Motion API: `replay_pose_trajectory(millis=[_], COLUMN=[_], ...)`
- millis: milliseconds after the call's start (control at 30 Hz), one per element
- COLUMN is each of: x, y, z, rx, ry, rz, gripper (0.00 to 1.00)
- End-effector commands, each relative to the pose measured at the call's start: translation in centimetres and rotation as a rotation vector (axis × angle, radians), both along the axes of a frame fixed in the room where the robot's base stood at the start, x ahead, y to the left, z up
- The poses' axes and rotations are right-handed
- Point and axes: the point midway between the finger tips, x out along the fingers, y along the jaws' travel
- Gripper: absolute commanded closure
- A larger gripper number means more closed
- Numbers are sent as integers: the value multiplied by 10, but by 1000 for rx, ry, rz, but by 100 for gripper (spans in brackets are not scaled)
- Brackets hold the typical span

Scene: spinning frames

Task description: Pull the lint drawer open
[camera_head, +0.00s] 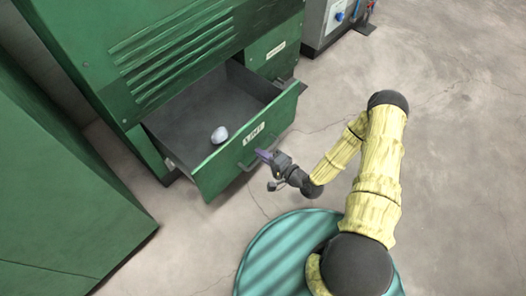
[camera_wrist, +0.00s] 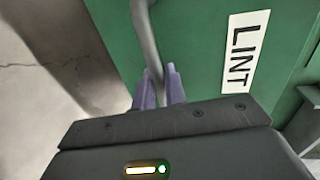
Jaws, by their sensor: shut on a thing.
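The lint drawer (camera_head: 248,146) is a green drawer with a white LINT label, low in the green machine. It stands pulled out, with its grey inside showing and a pale rounded lump (camera_head: 219,135) lying in it. Its grey bar handle (camera_wrist: 147,35) runs across the front. My gripper (camera_head: 265,156) is at the drawer front, and in the wrist view its purple fingers (camera_wrist: 160,88) are shut on the handle. The LINT label (camera_wrist: 245,50) is to the right of the fingers there. The far end of the handle is out of the wrist view.
The green machine (camera_head: 190,45) with slanted vents rises behind the drawer. Another green cabinet (camera_head: 60,190) stands close on the left. A grey unit with a blue knob (camera_head: 339,16) is at the back right. The concrete floor (camera_head: 460,150) on the right is clear.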

Motion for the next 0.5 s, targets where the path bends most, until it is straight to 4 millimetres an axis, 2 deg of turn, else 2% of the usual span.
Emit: replay_pose_trajectory(millis=[200, 233, 300, 500], x=[-2, -2, -1, 0], y=[1, 1, 1, 0], z=[-1, -1, -1, -1], rx=[0, 0, -1, 0], ry=[4, 4, 3, 2], rz=[4, 5, 4, 1], gripper=[100, 84, 71, 71])
